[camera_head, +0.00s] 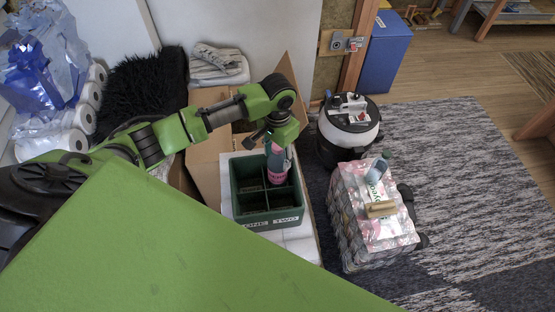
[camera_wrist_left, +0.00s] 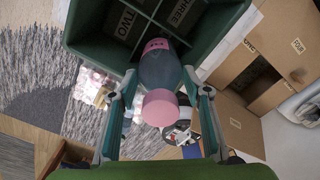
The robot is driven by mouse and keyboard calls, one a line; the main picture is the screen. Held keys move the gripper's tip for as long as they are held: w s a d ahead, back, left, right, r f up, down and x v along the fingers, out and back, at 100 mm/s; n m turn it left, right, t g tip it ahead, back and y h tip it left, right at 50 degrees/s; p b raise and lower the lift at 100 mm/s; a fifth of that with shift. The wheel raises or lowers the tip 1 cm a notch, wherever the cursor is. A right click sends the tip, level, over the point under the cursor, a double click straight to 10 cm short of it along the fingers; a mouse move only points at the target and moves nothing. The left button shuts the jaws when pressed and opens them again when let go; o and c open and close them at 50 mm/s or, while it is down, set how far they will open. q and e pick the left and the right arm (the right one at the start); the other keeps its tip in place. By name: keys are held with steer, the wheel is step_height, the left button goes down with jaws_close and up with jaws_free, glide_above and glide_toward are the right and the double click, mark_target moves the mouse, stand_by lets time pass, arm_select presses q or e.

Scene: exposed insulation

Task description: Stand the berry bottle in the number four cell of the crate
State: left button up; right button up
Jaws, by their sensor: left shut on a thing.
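The berry bottle (camera_head: 277,172), dark with a pink label and a pink cap, is held by my left gripper (camera_head: 279,140). In the left wrist view the bottle (camera_wrist_left: 160,70) sits between the two fingers of the gripper (camera_wrist_left: 160,103), cap toward the camera. The green crate (camera_head: 267,218) has dividers making cells, with ONE and TWO lettered on its front. The bottle's lower end overlaps the back right of the crate; how deep it is, I cannot tell. TWO and THREE show inside the crate (camera_wrist_left: 88,28) in the left wrist view. My right gripper is not in view.
The crate stands on a white surface (camera_head: 300,241). An open cardboard box (camera_head: 208,150) is behind it.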

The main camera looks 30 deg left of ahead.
mark_target(277, 147)
arm_select(q)
step_height(277, 147, down, 3)
steer(key=shift+r, duration=0.2)
steer(key=shift+f, duration=0.2)
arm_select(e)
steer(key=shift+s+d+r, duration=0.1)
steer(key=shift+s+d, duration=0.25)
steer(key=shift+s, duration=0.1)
arm_select(q)
steer(key=shift+f, duration=0.15)
steer(key=o, duration=0.9)
step_height(277, 147, up, 12)
steer(key=shift+r+b, duration=0.2)
steer(key=shift+b, duration=0.25)
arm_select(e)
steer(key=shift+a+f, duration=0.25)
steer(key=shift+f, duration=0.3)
arm_select(q)
steer(key=shift+s+f, duration=0.1)
steer(key=shift+f, duration=0.05)
